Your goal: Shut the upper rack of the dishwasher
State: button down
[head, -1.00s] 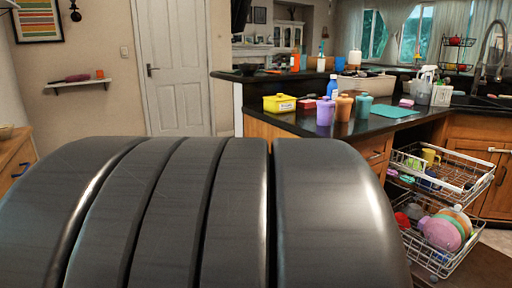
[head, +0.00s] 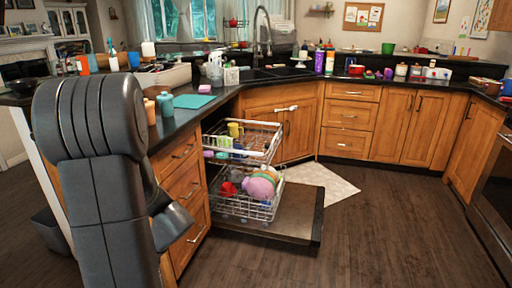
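The dishwasher's upper rack (head: 262,154) is slid out from under the counter in the head view. It is a wire rack holding a yellow mug (head: 235,129) and several other items. The lower rack (head: 226,205) is also out below it, with plates and a red item inside. The dishwasher door (head: 298,212) lies folded down flat near the floor. My arm fills the left of the view, well apart from the racks. My gripper's fingers cannot be made out, so its opening is hidden.
Wooden drawers (head: 184,187) stand left of the dishwasher, close to my arm. A light mat (head: 325,184) lies on the floor beyond the door. The dark floor (head: 385,220) right of the door is clear. A counter with a sink and faucet (head: 262,35) runs above.

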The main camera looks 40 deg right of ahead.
aim_at(261, 166)
jog(key=i+l+z, duration=0.8)
jog(key=z, duration=0.15)
jog(key=i+l, duration=0.2)
jog(key=i, duration=0.35)
jog(key=i+l+z, duration=0.1)
jog(key=i, duration=0.45)
jog(key=i+l+z, duration=0.1)
jog(key=i+l, duration=0.15)
jog(key=i, duration=0.3)
